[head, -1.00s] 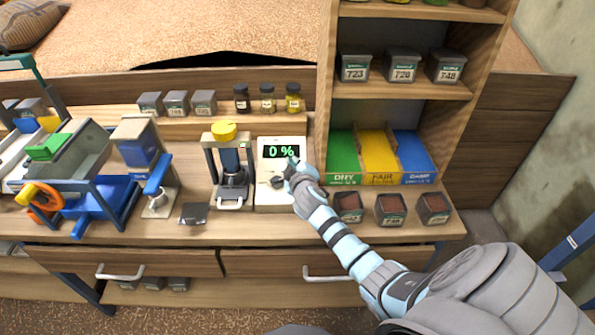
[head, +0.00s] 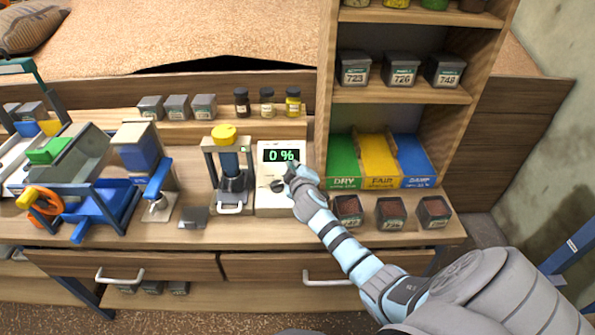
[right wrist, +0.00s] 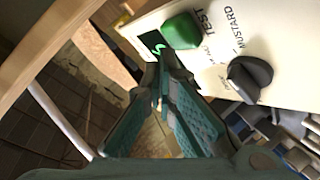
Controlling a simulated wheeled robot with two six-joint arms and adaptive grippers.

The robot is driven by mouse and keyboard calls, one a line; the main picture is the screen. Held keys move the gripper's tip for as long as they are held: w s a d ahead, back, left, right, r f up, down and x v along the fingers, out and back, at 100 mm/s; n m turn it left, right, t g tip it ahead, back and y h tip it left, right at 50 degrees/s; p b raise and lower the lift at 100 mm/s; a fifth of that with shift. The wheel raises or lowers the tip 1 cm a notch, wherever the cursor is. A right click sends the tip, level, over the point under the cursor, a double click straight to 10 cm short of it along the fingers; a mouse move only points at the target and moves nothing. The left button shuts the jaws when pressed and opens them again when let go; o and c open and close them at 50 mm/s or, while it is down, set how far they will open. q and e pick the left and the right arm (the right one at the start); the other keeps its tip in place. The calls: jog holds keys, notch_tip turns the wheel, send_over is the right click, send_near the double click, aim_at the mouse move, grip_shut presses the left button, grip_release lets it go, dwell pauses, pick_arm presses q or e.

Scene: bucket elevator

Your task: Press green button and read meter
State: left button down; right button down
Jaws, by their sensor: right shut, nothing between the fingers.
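The meter (head: 266,203) is a white box on the bench, its dark display (head: 281,155) reading "0 %" in green. In the right wrist view the green button (right wrist: 181,30) is beside the word TEST, with a dark knob (right wrist: 250,79) near the word MUSTARD. My right gripper (head: 290,170) is over the meter's right side, just below the display; it hides the button in the head view. In the right wrist view its fingers (right wrist: 162,62) are shut and empty, tips close beside the button. I cannot tell whether they touch it. My left gripper is not in view.
A press with a yellow cap (head: 223,134) stands just left of the meter. Green, yellow (head: 379,160) and blue trays are to the right, with several soil-filled tubs (head: 391,212) in front of them. A blue-handled machine (head: 149,165) stands further left.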

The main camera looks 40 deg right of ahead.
jog(key=shift+w+d+f+b, duration=0.1)
jog(key=shift+w+f+b, duration=0.1)
jog(key=shift+f+b, duration=0.2)
jog(key=shift+w+d+f+b, duration=0.15)
jog(key=shift+f+b, duration=0.35)
jog(key=shift+b, duration=0.05)
dwell(0.8)
jog(key=shift+r, duration=0.1)
jog(key=shift+s+a+r+p, duration=0.2)
jog(key=shift+r+p, duration=0.2)
jog(key=shift+p, duration=0.15)
jog(key=shift+s+a+r+p, duration=0.1)
jog(key=shift+s+r+p, duration=0.05)
jog(key=shift+r+p, duration=0.35)
jog(key=r+p, duration=0.1)
jog(key=s+r+p, duration=0.1)
jog(key=p, duration=0.1)
jog(key=a+r+p, duration=0.1)
jog(key=r+p, duration=0.1)
jog(key=shift+s+a+r, duration=0.1)
jog(key=shift+s, duration=0.3)
